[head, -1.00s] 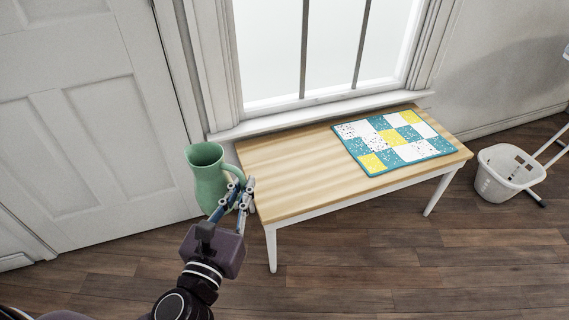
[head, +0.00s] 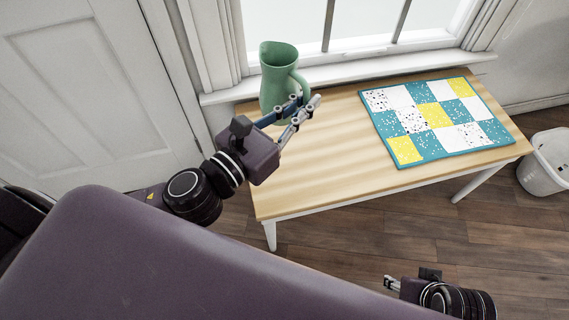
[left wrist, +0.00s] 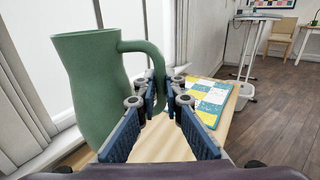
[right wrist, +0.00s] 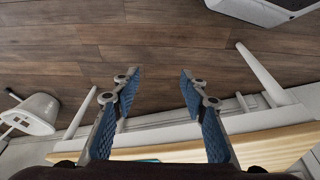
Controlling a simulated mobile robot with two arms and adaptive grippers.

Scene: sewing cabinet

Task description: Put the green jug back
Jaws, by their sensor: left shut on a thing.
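The green jug (head: 275,80) is upright over the far left end of the wooden table, close to the window sill. It also fills the left part of the left wrist view (left wrist: 95,85). My left gripper (head: 305,103) is shut on the jug's handle, on the jug's right side. In the left wrist view its blue fingers (left wrist: 165,92) close about the handle. The fingers partly hide the jug's lower part, and I cannot tell whether its base touches the tabletop. My right gripper (right wrist: 158,75) is open and empty, low in front of the table.
The wooden table (head: 330,150) has a bare left half. A patchwork mat (head: 435,115) in teal, yellow and white lies on its right half. The window sill (head: 350,75) runs behind. A white basket (head: 545,165) stands on the floor at the right.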

